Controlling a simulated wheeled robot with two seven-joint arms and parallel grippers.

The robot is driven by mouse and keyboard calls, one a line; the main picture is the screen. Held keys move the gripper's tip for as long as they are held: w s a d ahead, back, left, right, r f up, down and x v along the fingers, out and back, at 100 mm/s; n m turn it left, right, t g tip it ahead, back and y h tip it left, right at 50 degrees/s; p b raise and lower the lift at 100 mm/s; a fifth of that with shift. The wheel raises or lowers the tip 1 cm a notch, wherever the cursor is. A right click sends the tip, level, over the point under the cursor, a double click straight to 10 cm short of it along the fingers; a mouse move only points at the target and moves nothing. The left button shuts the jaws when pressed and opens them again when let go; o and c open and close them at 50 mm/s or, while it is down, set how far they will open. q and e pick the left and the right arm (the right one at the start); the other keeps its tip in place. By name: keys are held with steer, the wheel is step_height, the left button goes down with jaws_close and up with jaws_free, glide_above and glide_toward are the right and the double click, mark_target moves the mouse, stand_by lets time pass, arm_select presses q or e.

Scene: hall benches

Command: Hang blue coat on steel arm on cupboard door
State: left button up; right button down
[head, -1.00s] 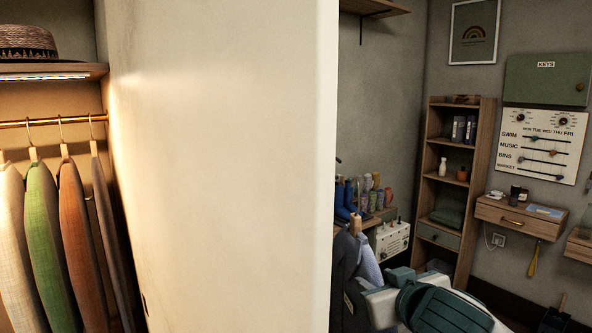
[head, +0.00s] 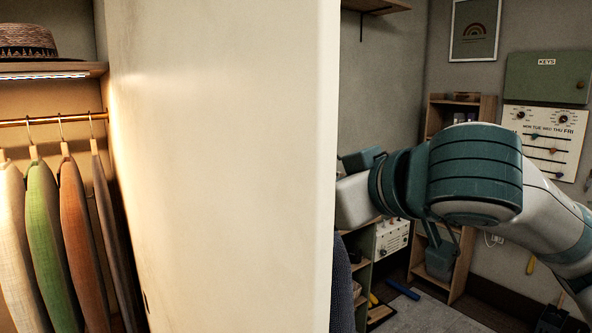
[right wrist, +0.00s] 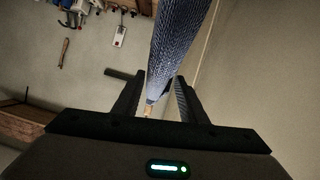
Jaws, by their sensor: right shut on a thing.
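The cupboard door (head: 225,170) is a large cream panel standing open and edge-on to the room, filling the middle of the head view. My right arm reaches in from the right, and its gripper is hidden behind the door's edge. In the right wrist view my right gripper (right wrist: 157,100) is shut on the blue coat (right wrist: 180,45), with a small wood-coloured piece between the fingers. A strip of the blue coat (head: 343,292) hangs just right of the door edge in the head view. The steel arm is not visible. My left gripper is out of view.
Left of the door, an open wardrobe has a rail (head: 75,119) with several garments and a straw hat (head: 27,41) on a shelf. Behind my right arm are a wooden bookcase (head: 487,108), a green key box (head: 546,78) and a slider board (head: 546,138).

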steer(key=s+a+r+n+y, duration=0.1)
steer(key=s+a+r, duration=0.2)
steer(key=s+r, duration=0.2)
steer(key=shift+s+r+g, duration=0.15)
steer(key=shift+s+g, duration=0.25)
steer(key=shift+s, duration=0.05)
steer(key=shift+w+a, duration=0.1)
steer(key=shift+w, duration=0.1)
